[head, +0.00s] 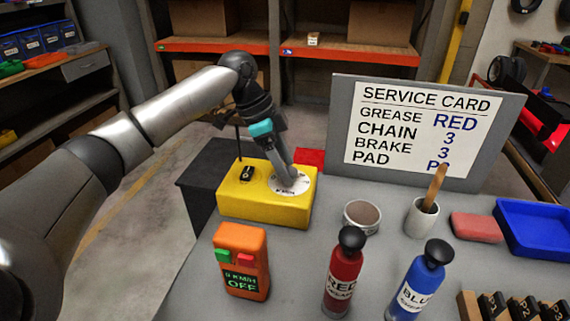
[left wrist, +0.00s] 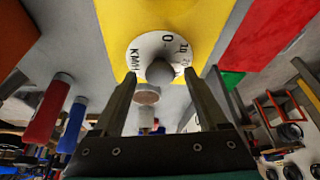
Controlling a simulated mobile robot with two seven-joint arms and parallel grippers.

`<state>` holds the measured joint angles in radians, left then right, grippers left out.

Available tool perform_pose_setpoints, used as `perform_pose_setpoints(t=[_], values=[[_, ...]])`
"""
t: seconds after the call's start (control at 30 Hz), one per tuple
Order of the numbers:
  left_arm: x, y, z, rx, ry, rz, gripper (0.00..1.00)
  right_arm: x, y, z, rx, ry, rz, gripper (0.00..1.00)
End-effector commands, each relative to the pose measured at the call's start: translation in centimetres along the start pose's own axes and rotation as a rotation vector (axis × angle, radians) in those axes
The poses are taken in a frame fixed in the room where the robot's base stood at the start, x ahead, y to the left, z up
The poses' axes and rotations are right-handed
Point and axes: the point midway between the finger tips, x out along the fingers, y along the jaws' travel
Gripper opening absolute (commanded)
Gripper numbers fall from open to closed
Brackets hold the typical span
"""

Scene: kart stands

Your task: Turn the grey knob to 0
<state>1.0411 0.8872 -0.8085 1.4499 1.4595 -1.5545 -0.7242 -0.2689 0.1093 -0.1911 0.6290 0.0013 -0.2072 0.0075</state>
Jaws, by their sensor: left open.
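A yellow box (head: 240,206) stands at the table's left far corner and carries a round white dial. The dial (left wrist: 146,47) shows "0", further numbers and "KM/H" in the left wrist view. The grey knob (left wrist: 160,72) sits on the dial; I cannot tell which mark it points to. My left gripper (head: 293,182) comes down over the dial and hides most of the knob in the head view. In the left wrist view the gripper (left wrist: 165,80) is open, its fingers apart on either side of the knob. My right gripper is not in view.
A small black switch (head: 247,174) is on the yellow box. An orange unit (head: 241,262) reads "0 KM/H OFF". Red (head: 343,275) and blue (head: 417,282) bottles, a round tin (head: 361,216) and a cup (head: 421,218) stand nearby. A service card board (head: 428,130) stands behind.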

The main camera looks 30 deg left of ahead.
Motion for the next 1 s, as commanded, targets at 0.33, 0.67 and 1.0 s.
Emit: perform_pose_setpoints(t=[0.33, 0.67, 1.0], values=[[-0.02, 0.02, -0.01, 0.0, 0.0, 0.001, 0.44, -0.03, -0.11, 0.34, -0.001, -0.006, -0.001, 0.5], [-0.03, 0.03, -0.01, 0.0, 0.0, 0.001, 0.07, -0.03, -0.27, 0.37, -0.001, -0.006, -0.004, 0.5], [-0.09, 0.07, -0.02, -0.008, -0.001, -0.001, 0.0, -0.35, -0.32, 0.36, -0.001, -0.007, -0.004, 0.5]])
